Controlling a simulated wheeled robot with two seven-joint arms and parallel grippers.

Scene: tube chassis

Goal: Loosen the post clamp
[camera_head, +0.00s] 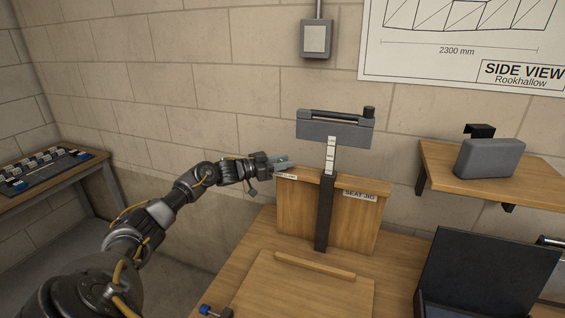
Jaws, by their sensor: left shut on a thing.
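A dark upright post (324,215) stands in front of the wooden seat jig (360,225). Its upper part carries a white marked scale (331,156) and a grey head plate with a dark bar (334,132) on top. I cannot make out the post clamp as a separate part. My left gripper (279,163) is at the jig's upper left corner, left of the post and apart from it. It is shut on a small grey-green piece (284,159), too small to identify. My right gripper is out of view.
A wooden board (300,292) lies on the bench in front of the jig. A black open case (485,265) stands at right. A wall shelf (440,170) holds a grey block (490,158). A side table (60,180) with a tray is at far left.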

